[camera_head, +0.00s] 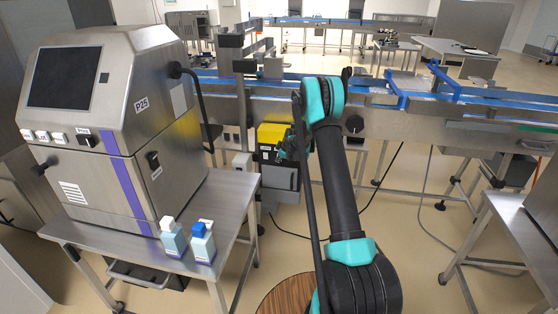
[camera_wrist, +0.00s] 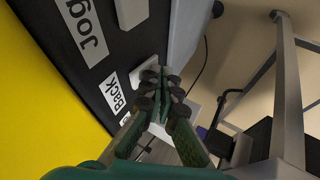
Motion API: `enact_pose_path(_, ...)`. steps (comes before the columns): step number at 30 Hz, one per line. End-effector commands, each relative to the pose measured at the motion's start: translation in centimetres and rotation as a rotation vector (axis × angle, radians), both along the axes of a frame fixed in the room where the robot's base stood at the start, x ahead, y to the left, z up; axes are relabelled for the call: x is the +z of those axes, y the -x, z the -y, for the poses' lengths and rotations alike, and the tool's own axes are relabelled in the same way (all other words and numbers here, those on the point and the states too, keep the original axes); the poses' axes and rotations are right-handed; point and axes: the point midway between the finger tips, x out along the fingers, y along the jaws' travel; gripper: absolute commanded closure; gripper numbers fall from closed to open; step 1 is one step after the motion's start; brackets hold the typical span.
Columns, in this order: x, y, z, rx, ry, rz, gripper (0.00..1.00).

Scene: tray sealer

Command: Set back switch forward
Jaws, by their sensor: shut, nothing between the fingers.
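The yellow-topped control box (camera_head: 273,133) hangs below the conveyor, in the middle of the head view. In the wrist view its dark panel carries a "Back" label (camera_wrist: 115,93) and a "Jog" label (camera_wrist: 84,30). Beside the "Back" label is the pale back switch (camera_wrist: 143,70), partly hidden behind my fingers, so its position cannot be told. My gripper (camera_wrist: 168,92) is shut and empty, with its tips over or beside this switch; contact cannot be told. In the head view my gripper (camera_head: 286,153) is small at the box's right side.
Another pale switch (camera_wrist: 131,11) sits beside the "Jog" label. A conveyor (camera_head: 400,120) runs behind my arm. At left, a steel machine (camera_head: 110,110) and two bottles (camera_head: 202,243) stand on a steel table (camera_head: 140,255). In the wrist view, metal frame legs (camera_wrist: 286,90) stand at right.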

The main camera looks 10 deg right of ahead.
Motion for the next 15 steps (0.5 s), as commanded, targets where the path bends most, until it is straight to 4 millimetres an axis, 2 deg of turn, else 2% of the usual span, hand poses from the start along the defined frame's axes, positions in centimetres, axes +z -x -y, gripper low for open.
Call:
enact_pose_path(6, -0.43, -0.37, 0.09, 0.001, 0.032, 0.096, 1.00)
enact_pose_path(15, -0.60, -0.36, 0.14, -0.001, 0.031, 0.094, 1.00)
